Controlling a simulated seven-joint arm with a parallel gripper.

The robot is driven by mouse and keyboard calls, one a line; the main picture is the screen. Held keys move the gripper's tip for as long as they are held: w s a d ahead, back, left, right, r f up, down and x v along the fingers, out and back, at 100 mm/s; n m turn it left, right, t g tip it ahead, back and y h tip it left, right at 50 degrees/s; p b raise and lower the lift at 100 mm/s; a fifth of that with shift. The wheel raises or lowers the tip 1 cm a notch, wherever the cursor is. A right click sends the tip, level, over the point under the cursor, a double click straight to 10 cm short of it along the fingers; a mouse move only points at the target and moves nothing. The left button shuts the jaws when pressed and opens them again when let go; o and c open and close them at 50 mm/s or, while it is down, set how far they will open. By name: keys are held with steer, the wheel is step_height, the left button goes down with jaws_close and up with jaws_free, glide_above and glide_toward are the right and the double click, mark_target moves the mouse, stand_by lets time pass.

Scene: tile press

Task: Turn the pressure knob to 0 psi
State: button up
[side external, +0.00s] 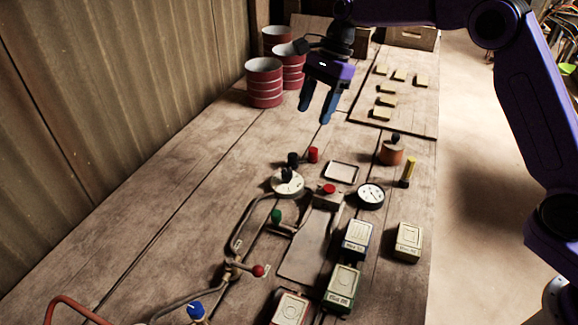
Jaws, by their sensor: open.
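A round white dial with a black knob (287,176) on top sits on the wooden table near the middle of the side external view. It looks like the pressure knob, but its markings are too small to read. A round gauge (371,195) with a white face and dark rim lies to its right; its reading is not legible. My gripper (315,113) is open and empty, fingers pointing down. It is in the air above the table, behind the dial and apart from it.
A black knob (293,159) and red knob (313,155) stand close behind the dial. A flat press plate (306,254), red-topped valve (258,271), pipes and several labelled tins (408,241) lie nearer the camera. Red cans (264,82) and tan tiles (387,100) stand farther back.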

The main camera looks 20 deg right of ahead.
steer(key=w+m, duration=0.2)
glide_toward(287, 172)
steer(key=x, duration=0.8)
steer(key=shift+f, duration=0.25)
steer(key=shift+y, duration=0.3)
jaws_close()
